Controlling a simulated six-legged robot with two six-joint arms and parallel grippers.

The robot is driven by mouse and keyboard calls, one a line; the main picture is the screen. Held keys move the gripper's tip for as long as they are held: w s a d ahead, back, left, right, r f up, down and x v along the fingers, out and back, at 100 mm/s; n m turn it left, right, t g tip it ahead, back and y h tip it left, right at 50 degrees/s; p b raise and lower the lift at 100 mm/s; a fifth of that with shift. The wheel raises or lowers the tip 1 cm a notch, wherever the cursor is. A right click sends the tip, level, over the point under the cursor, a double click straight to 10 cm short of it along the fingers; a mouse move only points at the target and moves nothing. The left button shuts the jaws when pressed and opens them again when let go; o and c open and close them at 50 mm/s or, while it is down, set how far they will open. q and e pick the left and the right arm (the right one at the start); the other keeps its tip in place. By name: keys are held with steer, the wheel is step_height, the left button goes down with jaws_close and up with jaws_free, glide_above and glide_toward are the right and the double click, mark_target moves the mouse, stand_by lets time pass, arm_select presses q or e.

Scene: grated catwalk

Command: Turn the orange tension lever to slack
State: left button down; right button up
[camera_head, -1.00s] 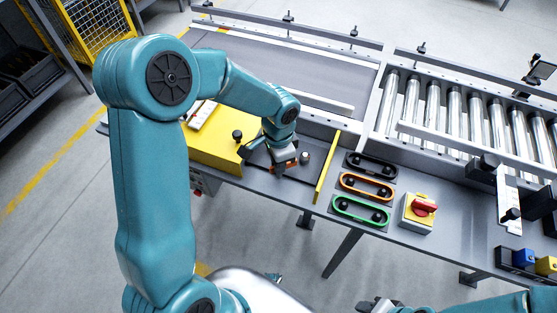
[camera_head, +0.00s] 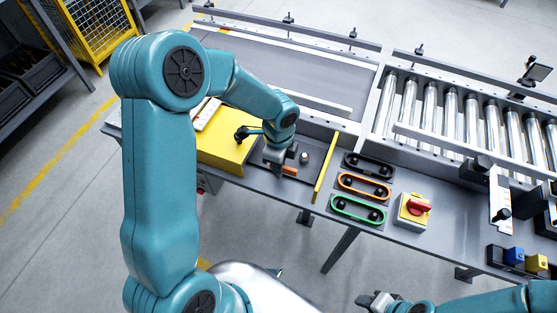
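A short orange piece (camera_head: 290,171), which looks like the tension lever's handle, shows at the dark panel beside the yellow cover. My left gripper (camera_head: 279,158) points down right at it and hides part of it. I cannot tell whether the fingers touch it or how far they are closed. A dark round knob on a light base (camera_head: 304,158) stands just right of the gripper. My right gripper (camera_head: 376,301) is low at the bottom edge, away from the bench, and its fingers are too small to read.
The yellow cover (camera_head: 222,150) with a black knob lies left of the gripper, and an upright yellow strip (camera_head: 325,168) stands to the right. Further right are black, orange (camera_head: 365,186) and green belts and a red switch (camera_head: 418,207). Rollers (camera_head: 430,105) lie behind.

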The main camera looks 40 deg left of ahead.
arm_select(q)
steer(key=shift+w+r, duration=0.1)
stand_by(0.5)
steer(key=c, duration=1.2)
jaws_free()
steer(key=shift+o, duration=0.2)
step_height(320, 180, up, 16)
steer(key=p, duration=0.1)
steer(key=shift+r, duration=0.15)
